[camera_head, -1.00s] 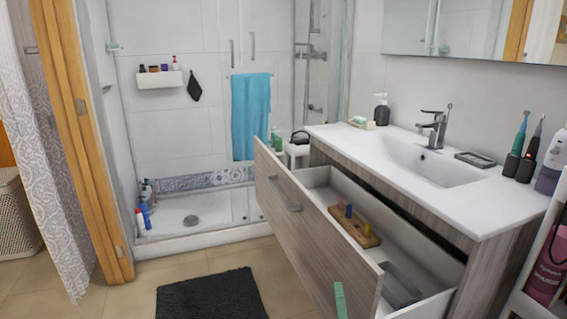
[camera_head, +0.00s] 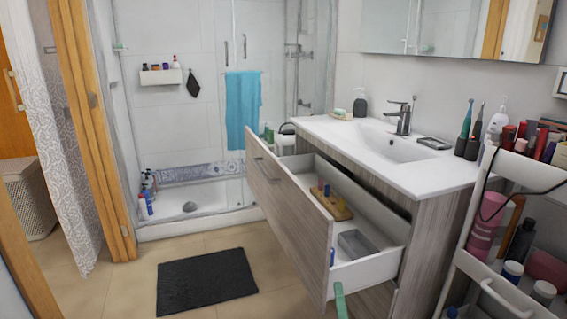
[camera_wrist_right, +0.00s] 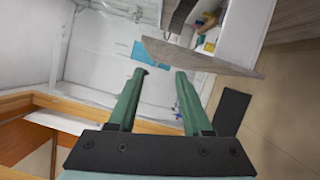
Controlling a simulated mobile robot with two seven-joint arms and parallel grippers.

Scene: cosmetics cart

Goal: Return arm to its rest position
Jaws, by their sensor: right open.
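My right gripper (camera_wrist_right: 164,73) shows two green fingers held apart with nothing between them in the right wrist view. In the head view only a green piece of it (camera_head: 340,300) shows at the bottom edge, in front of the open drawer's near end. I cannot tell the exact gap between it and the drawer. The drawer (camera_head: 290,215) stands pulled out under the sink counter. The drawer front also shows in the right wrist view (camera_wrist_right: 200,57), beyond the fingertips. My left gripper is not in view.
The drawer holds a wooden block with coloured pegs (camera_head: 335,206) and a grey tray (camera_head: 357,244). A cart full of cosmetics (camera_head: 505,290) stands at the right. A dark mat (camera_head: 206,281) lies on open floor at the left. A wooden door frame (camera_head: 95,130) is farther left.

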